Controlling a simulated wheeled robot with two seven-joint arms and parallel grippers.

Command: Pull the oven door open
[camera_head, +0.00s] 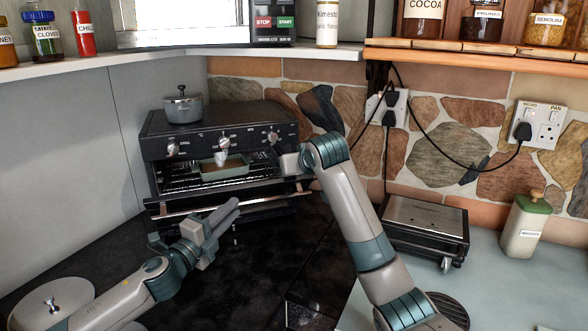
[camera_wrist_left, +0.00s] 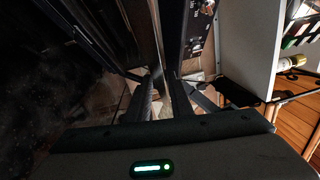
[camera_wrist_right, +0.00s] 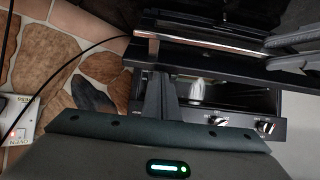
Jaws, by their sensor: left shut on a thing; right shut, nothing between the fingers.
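The black oven (camera_head: 222,140) stands against the stone wall, with its knobs along the top of its front. Its door (camera_head: 230,202) is tilted down and outward, so the opening shows a wire rack and a dish (camera_head: 222,168). My left gripper (camera_head: 232,209) is at the door's front, shut on the door handle (camera_wrist_left: 181,97), which runs between its fingers in the left wrist view. My right gripper (camera_head: 288,163) is shut and empty beside the right end of the oven opening.
A small pot (camera_head: 183,106) sits on the oven. Black cables hang from the wall sockets (camera_head: 387,106). Shelves with jars run above. The dark worktop before the oven is mostly clear.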

